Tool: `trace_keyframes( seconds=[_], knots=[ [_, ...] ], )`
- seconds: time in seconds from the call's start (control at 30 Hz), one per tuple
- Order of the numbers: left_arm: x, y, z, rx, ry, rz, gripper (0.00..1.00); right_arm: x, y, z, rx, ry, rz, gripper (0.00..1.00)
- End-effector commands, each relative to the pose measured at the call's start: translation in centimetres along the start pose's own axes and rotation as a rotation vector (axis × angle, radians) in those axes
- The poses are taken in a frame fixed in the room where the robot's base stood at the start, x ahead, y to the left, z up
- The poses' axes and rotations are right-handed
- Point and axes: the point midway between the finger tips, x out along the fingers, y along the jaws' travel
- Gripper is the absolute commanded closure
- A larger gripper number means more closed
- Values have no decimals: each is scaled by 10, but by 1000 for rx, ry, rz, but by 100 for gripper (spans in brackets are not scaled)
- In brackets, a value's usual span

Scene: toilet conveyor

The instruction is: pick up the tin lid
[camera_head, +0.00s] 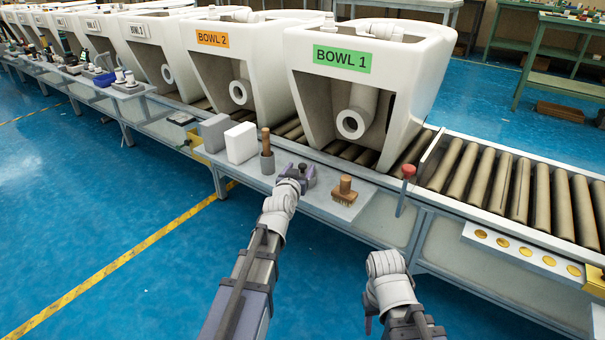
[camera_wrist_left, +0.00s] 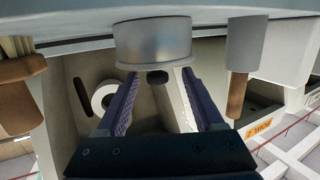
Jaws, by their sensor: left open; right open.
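The tin (camera_wrist_left: 152,42) is a grey metal cylinder in the left wrist view, which shows the scene upside down. The dark knob of the tin lid (camera_wrist_left: 157,77) points toward my left gripper (camera_wrist_left: 157,98). The gripper is open, with one purple finger on each side of the knob and a visible gap around it. In the head view my left gripper (camera_head: 301,175) is over the bench shelf and hides most of the tin; the dark lid knob (camera_head: 302,168) shows between the fingers. Only a dark sliver of my right gripper (camera_head: 368,323) shows beside its wrist, low in the picture.
White and grey blocks (camera_head: 240,143) sit further left. The BOWL 1 toilet (camera_head: 372,85) is behind on the roller conveyor. A red-topped post (camera_head: 408,172) stands at right.

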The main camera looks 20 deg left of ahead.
Motion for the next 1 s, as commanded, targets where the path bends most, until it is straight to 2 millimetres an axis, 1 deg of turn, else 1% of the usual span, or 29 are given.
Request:
trace_keyframes(
  seconds=[0.07, 0.17, 0.4, 0.5, 0.67, 0.77, 1.0],
  knots=[
    [4, 0, 0, 0, 0, 0, 31, 1, 0, 0, 0, 0, 0, 50],
    [14, 2, 1, 1, 0, 1, 31, 3, 0, 0, 0, 0, 0, 50],
    [49, 3, 2, 1, 0, 1, 31, 9, -1, -1, 0, 1, 0, 50],
    [52, 3, 2, 0, 0, 1, 31, 9, -1, -1, 0, 1, 0, 50],
    [51, 3, 2, 0, 0, 0, 31, 9, -1, -1, 0, 1, 0, 50],
    [51, 3, 2, 0, 0, 0, 41, 9, -1, -1, 0, 1, 0, 50],
    [51, 3, 2, 0, 0, 0, 68, 9, -1, -1, 0, 1, 0, 50]
  ],
)
